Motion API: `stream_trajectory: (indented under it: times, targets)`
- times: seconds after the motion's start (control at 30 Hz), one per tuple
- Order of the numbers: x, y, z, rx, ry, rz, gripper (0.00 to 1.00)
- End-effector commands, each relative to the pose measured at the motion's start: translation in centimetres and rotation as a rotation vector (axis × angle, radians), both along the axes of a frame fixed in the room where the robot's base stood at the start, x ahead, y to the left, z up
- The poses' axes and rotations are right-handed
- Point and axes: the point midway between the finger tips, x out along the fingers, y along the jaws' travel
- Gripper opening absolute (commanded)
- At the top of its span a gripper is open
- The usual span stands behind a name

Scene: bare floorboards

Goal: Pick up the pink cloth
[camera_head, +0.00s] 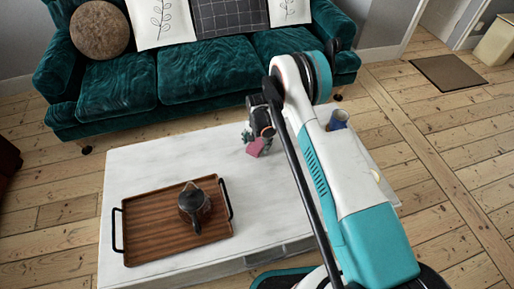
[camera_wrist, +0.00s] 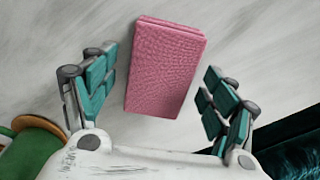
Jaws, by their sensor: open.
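The pink cloth (camera_wrist: 165,68) is a folded, textured rectangle lying on the white marble table. In the wrist view it sits at the upper middle, slightly tilted. My gripper (camera_wrist: 157,92) is open, with one teal-padded finger on each side of the cloth and gaps between. The fingers appear apart from it. In the head view only a small part of the cloth (camera_head: 255,148) shows below my gripper (camera_head: 250,138), and my arm covers the area to its right.
A wooden tray (camera_head: 150,228) with a dark teapot (camera_head: 194,203) stands on the left of the table (camera_head: 130,165). A blue cup (camera_head: 338,120) is at the right. A green sofa (camera_head: 200,75) stands behind. In the wrist view a green object with a brown rim (camera_wrist: 35,140) is at lower left.

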Motion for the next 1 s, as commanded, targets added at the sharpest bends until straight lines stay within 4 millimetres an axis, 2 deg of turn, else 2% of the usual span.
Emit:
stream_trajectory:
  times: [0.1,0.3,0.43,0.47,0.77,0.87,1.0]
  targets:
    - [0.0,0.0,0.1,0.0,0.0,0.0,0.78]
    - [0.0,0.0,0.1,0.0,0.0,0.0,0.33]
    - [0.0,0.0,0.1,0.0,0.0,0.0,0.32]
    - [0.0,0.0,0.1,0.0,0.0,0.0,0.29]
    - [0.0,0.0,0.6,0.0,0.0,0.0,0.29]
    - [0.0,0.0,1.5,0.0,0.0,0.0,0.29]
    - [0.0,0.0,3.7,0.0,0.0,0.0,0.29]
